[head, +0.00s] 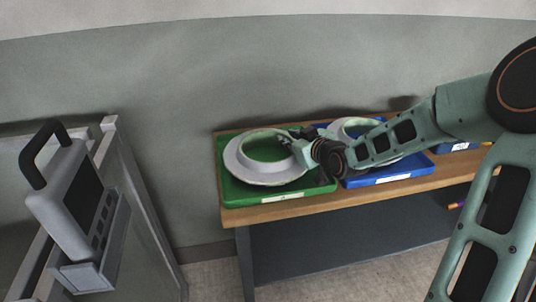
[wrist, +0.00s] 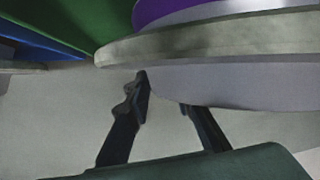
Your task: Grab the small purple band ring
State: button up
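A pale ring-shaped mould (head: 243,167) with a wide flange and a greenish inner wall sits on a green tray (head: 230,190). In the wrist view, its pale rim (wrist: 215,42) crosses the top right, with a purple band (wrist: 160,10) partly showing above it. Most of that band is out of frame, and I cannot make it out in the head view. My gripper (head: 292,140) is at the right side of the mould in the head view. In the wrist view its two dark fingers (wrist: 163,92) are apart below the rim, with nothing visible between them.
A second pale ring mould (head: 352,127), partly behind my arm, sits on a blue tray (head: 395,173). Both trays stand on a wooden bench (head: 290,208). A grey handled device (head: 72,205) on a frame stands at the left. The wall is close behind the bench.

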jog(key=shift+s+f, duration=0.1)
grip_shut()
